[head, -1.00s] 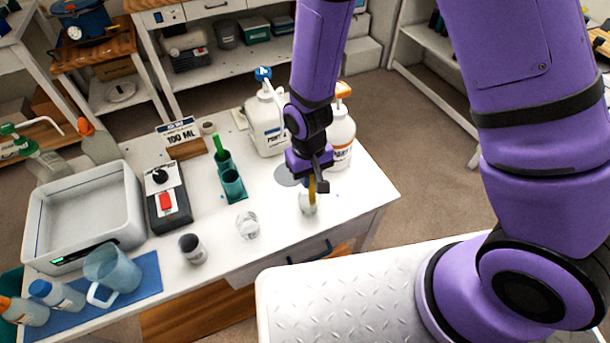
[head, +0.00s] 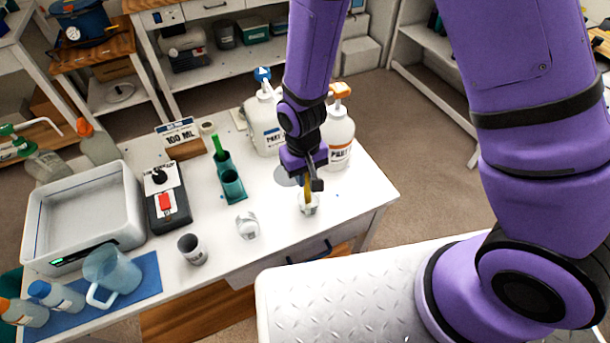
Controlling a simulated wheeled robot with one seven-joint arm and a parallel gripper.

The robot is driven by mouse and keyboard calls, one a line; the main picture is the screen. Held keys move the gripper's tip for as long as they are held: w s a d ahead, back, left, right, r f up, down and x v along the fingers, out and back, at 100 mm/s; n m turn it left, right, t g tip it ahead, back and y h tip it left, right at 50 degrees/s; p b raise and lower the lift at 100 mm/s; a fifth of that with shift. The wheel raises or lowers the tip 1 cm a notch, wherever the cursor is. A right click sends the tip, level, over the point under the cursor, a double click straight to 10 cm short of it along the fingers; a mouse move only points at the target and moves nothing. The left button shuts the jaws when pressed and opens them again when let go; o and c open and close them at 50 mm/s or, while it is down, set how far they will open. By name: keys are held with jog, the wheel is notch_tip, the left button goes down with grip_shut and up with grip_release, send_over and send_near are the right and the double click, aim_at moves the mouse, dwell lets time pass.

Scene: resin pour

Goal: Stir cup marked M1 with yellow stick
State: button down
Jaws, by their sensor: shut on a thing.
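My gripper (head: 311,179) is at the right part of the white bench, shut on a yellow stick (head: 307,192). The stick points down, and its lower end is inside a small clear cup (head: 309,209). I cannot read a mark on this cup, so I cannot tell whether it is M1. Another small clear cup (head: 247,226) stands to the left on the bench, also with no readable mark. A grey cup (head: 192,249) stands further left, with small unreadable marks on its side.
Two pump bottles, one blue-topped (head: 264,125) and one orange-topped (head: 339,137), stand behind my gripper. A green holder (head: 231,182), a black box with a red switch (head: 167,200), a white basin (head: 82,215) and a blue jug (head: 112,270) stand left. Bench front right is clear.

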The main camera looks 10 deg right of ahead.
notch_tip(320, 180, up, 7)
jog(key=w, duration=0.1)
jog(key=shift+w+a+f, duration=0.15)
jog(key=shift+a, duration=0.05)
dwell(0.5)
notch_tip(320, 180, up, 5)
jog(key=shift+r, duration=0.1)
dwell(0.7)
